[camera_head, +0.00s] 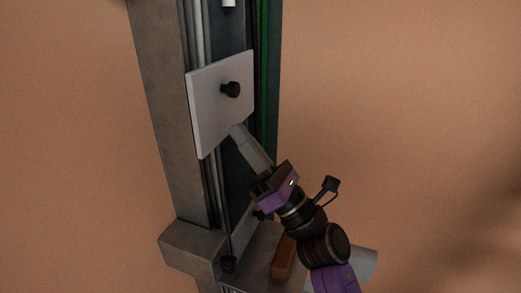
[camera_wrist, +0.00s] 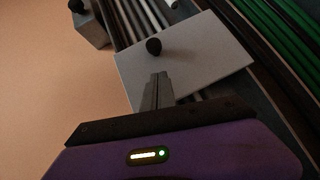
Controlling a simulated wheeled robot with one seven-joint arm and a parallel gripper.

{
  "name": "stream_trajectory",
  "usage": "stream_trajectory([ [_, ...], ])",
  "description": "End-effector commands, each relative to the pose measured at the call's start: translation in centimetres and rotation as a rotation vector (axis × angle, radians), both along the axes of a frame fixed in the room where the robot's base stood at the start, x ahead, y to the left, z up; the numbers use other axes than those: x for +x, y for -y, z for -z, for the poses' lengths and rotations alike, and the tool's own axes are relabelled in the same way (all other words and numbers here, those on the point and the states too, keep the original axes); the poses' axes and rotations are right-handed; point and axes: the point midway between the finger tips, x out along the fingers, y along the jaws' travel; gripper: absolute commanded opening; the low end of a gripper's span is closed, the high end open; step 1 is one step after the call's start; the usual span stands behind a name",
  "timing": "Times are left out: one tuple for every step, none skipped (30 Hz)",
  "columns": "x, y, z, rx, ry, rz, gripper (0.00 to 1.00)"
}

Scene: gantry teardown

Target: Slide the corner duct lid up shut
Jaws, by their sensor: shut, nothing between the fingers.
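The corner duct lid (camera_head: 208,98) is a flat light grey plate with a round black knob (camera_head: 231,89) near its middle. It sits partway up the grey upright column, across the duct with its cables and rods. In the wrist view the lid (camera_wrist: 205,62) lies just ahead of my fingers, with the knob (camera_wrist: 153,46) beyond their tips. My gripper (camera_head: 236,130) is shut and empty, its fingertips at the lid's lower edge. In the wrist view my gripper (camera_wrist: 158,76) overlaps the lid below the knob. I cannot tell whether the tips touch it.
The grey column (camera_head: 165,105) rises from a block-like base (camera_head: 192,245). Green cable (camera_head: 265,70) runs along the duct's right side. A brown block (camera_head: 284,258) lies on the base near my arm. A small white part (camera_head: 229,3) shows above the lid. The sides are free.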

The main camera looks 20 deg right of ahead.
Motion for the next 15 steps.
stream_trajectory([
  [0.3, 0.0, -1.4, 0.0, 0.002, 0.0, 0.0],
  [0.3, 0.1, -1.8, 0.0, 0.002, 0.001, 0.0],
  [0.4, 0.3, -2.3, 0.0, 0.001, 0.0, 0.0],
  [0.5, 0.3, -2.6, 0.0, 0.001, 0.0, 0.0],
  [0.5, 0.4, -2.9, 0.001, 0.001, 0.0, 0.0],
  [0.6, 0.4, -3.2, 0.0, 0.0, 0.0, 0.0],
  [0.7, 0.5, -3.4, 0.0, 0.0, 0.0, 0.0],
  [0.7, 0.5, -3.5, 0.0, 0.0, 0.0, 0.0],
  [0.7, 0.6, -3.7, 0.001, 0.0, -0.001, 0.0],
  [0.8, 0.6, -3.8, 0.001, 0.0, -0.001, 0.0],
  [0.8, 0.6, -3.9, 0.001, -0.001, -0.001, 0.0],
  [0.8, 0.6, -3.9, 0.001, -0.001, -0.001, 0.0],
  [0.8, 0.6, -4.0, 0.001, -0.001, -0.001, 0.0],
  [0.8, 0.7, -4.0, 0.001, -0.001, -0.001, 0.0],
  [0.8, 0.7, -4.0, 0.001, -0.001, -0.001, 0.0],
])
